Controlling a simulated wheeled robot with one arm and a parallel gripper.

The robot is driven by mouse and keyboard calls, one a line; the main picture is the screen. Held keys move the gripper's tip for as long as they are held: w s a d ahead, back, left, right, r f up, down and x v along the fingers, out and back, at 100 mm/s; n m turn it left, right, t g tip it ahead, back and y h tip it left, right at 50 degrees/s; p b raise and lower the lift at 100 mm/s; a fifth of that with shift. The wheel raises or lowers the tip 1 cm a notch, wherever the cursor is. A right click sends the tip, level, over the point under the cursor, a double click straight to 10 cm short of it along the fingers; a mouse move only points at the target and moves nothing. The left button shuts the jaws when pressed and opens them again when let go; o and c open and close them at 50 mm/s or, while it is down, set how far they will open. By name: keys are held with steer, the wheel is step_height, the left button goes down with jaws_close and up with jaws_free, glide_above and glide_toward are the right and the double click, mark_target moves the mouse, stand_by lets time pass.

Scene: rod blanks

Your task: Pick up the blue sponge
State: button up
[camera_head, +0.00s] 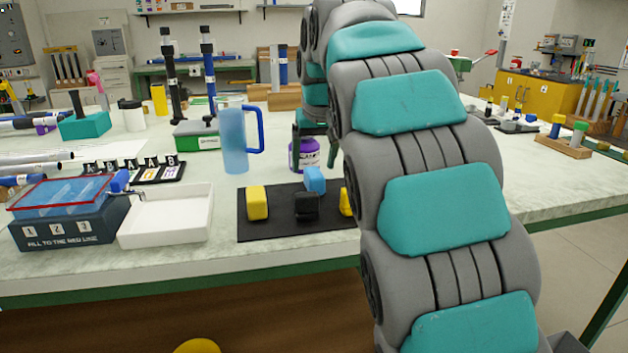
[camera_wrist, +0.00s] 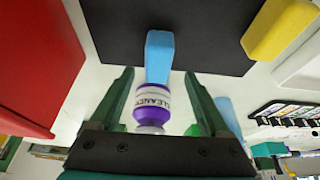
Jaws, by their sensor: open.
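The blue sponge (camera_head: 314,180) stands on the black mat (camera_head: 275,228), near its back edge, behind a black block (camera_head: 306,206). In the wrist view the blue sponge (camera_wrist: 159,56) lies just beyond the fingertips, in line with the gap between them. My gripper (camera_head: 314,165) is open, with its fingers pointing down around the spot above the sponge; my arm hides part of it. In the wrist view my gripper (camera_wrist: 160,74) shows two green fingers apart, with nothing clearly held. I cannot tell the exact height left between fingertips and sponge.
A purple cleaner bottle (camera_head: 304,154) stands close behind the sponge; it shows between the fingers in the wrist view (camera_wrist: 152,104). Yellow sponges (camera_head: 257,203) flank the black block. A blue pitcher (camera_head: 234,140) and white tray (camera_head: 168,216) stand to the left.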

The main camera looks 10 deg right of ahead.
mark_target(315, 172)
steer(key=x, duration=0.4)
steer(key=shift+s+d+f, duration=0.15)
steer(key=shift+s+f, duration=0.05)
steer(key=shift+c, duration=0.2)
jaws_close()
